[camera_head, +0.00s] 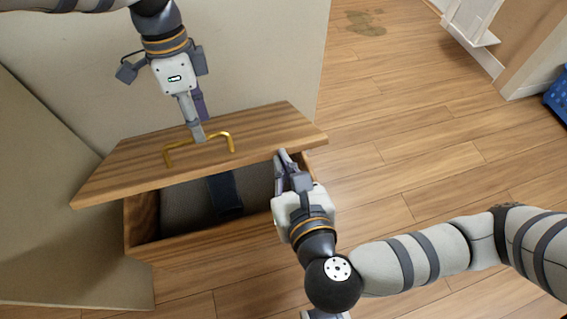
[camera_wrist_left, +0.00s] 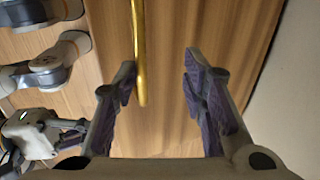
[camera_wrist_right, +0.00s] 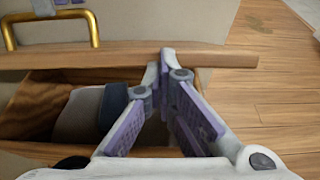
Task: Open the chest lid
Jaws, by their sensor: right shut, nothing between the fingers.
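The wooden chest (camera_head: 190,245) stands with its lid (camera_head: 115,170) partly raised, leaving a gap at the front. The lid also shows in the right wrist view (camera_wrist_right: 215,56). A gold handle (camera_head: 168,155) is on the lid's top; it shows in the left wrist view (camera_wrist_left: 140,50) and right wrist view (camera_wrist_right: 95,30). My left gripper (camera_head: 198,136) is open over the lid, with the handle close to one finger. My right gripper (camera_head: 281,154) is shut and empty, its tips at the lid's front edge near the right corner (camera_wrist_right: 167,52). Whether they touch it is unclear.
Inside the chest lie a grey folded cloth (camera_head: 180,205) and a dark blue one (camera_head: 225,193). A pale wall (camera_head: 260,60) is behind the chest and a panel (camera_head: 40,180) is at left. Wooden floor (camera_head: 420,130) to the right is open.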

